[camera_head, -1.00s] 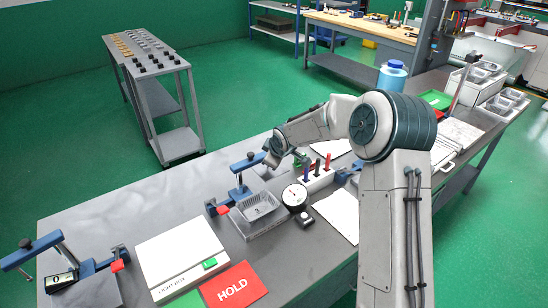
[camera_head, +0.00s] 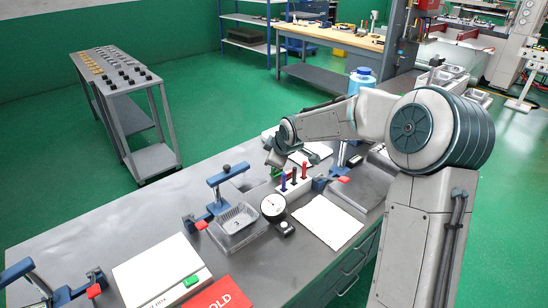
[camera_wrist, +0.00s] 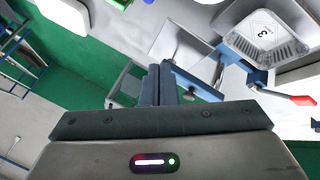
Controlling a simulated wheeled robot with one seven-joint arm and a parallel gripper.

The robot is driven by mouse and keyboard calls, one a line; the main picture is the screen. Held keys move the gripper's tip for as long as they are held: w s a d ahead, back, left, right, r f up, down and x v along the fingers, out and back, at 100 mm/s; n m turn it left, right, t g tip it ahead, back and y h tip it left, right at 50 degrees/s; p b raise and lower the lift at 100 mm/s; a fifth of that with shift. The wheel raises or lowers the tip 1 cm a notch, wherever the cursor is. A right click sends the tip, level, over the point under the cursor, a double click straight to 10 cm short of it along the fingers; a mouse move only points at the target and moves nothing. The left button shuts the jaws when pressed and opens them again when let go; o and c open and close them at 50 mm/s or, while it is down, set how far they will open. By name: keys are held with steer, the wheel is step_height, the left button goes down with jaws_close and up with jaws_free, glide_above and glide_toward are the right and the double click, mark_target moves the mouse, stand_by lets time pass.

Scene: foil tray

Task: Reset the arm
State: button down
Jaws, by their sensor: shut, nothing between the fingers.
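My gripper (camera_head: 272,158) is over the bench at the far side of the pen holder in the head view, partly hidden behind my own wrist. In the wrist view its two fingers (camera_wrist: 159,84) are together with nothing between them. A foil tray (camera_head: 237,218) marked 3 sits in a clear-sided fixture under a blue clamp (camera_head: 220,184). The foil tray also shows at the upper right of the wrist view (camera_wrist: 262,34), apart from my fingers.
A dial gauge (camera_head: 273,207) and a white holder with coloured pens (camera_head: 294,190) stand beside the tray. A light box (camera_head: 160,274) and a red HOLD card (camera_head: 218,296) lie at the front. A grey cart (camera_head: 150,160) stands beyond the bench.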

steer(key=shift+s+d+r, duration=0.1)
steer(key=shift+d+r, duration=0.1)
steer(key=shift+r, duration=0.15)
